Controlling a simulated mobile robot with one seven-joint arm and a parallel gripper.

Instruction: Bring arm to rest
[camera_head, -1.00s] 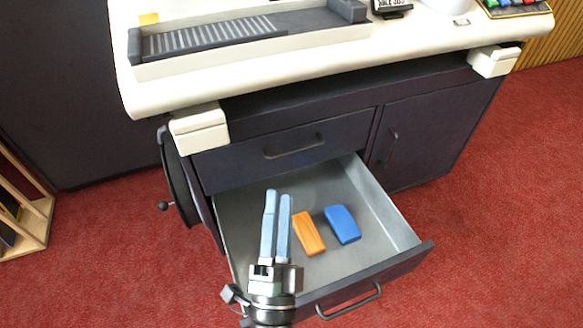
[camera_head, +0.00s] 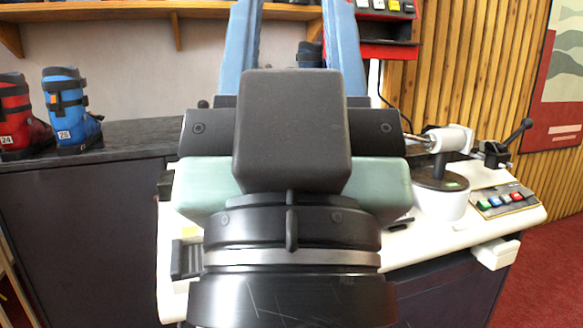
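My gripper (camera_head: 293,40) is raised close in front of the head camera and fills the middle of the view. Its two blue fingers point up and stand apart, with background showing between them. Their tips are cut off by the top edge, and I see nothing held between the visible parts. The gripper's dark body and my wrist hide much of the bench behind.
The white bench top (camera_head: 445,232) shows to the right, with a button panel (camera_head: 505,198) and a clamp-like device (camera_head: 445,140). Red (camera_head: 20,118) and blue (camera_head: 70,110) boots stand on a dark counter (camera_head: 140,135) at left. A wooden shelf (camera_head: 110,10) is above.

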